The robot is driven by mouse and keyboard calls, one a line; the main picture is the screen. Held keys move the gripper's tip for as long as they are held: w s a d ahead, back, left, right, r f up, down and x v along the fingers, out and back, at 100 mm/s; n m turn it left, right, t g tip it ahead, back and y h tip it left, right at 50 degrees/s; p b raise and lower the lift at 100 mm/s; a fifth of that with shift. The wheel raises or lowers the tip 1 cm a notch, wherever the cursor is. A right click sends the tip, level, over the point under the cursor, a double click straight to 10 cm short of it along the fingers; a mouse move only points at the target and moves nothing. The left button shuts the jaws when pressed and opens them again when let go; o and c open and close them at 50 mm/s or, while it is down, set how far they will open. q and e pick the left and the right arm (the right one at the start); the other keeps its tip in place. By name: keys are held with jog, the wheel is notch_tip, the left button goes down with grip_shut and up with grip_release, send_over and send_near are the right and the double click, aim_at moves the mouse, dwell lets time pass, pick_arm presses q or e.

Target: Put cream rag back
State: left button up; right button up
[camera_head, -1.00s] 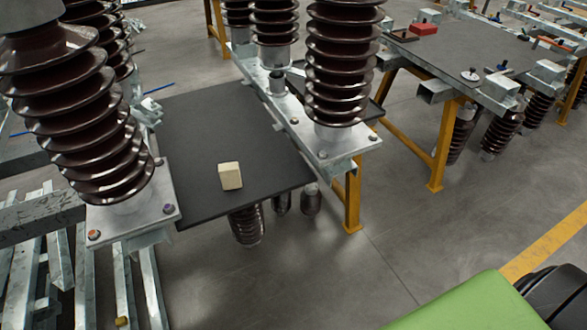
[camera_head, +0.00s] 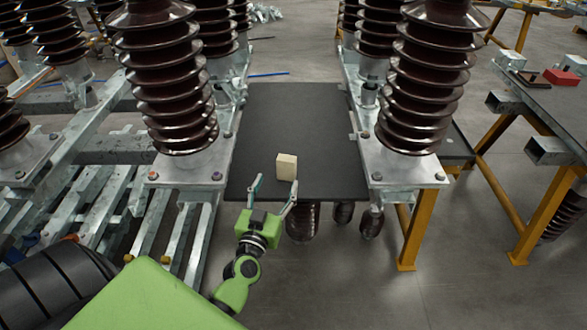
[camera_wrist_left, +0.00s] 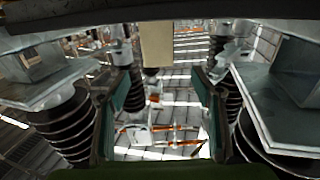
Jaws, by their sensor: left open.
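The cream rag (camera_head: 286,167) looks like a small upright cream block on the dark board (camera_head: 300,115), near its front edge. My left gripper (camera_head: 274,188) is just in front of the rag at the board's front edge. Its two fingers are spread apart with nothing between them. In the left wrist view, which looks upside down, the rag (camera_wrist_left: 156,43) is at the top centre, beyond the open left gripper (camera_wrist_left: 161,80). It stands apart from the fingers. My right gripper is not in view.
Tall brown ribbed insulators on metal plates flank the board, at left (camera_head: 168,85) and right (camera_head: 425,90). A second table (camera_head: 560,110) with a red box (camera_head: 562,77) stands at the right. Galvanised beams (camera_head: 180,225) lie at the lower left. The floor at front right is clear.

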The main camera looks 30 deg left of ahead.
aim_at(285, 164)
pick_arm(q)
jog(key=x, duration=0.3)
jog(key=shift+d, duration=0.1)
jog(key=shift+b+x, duration=0.3)
jog(key=shift+x, duration=2.65)
jog(key=shift+d+r, duration=0.15)
jog(key=c, duration=1.1)
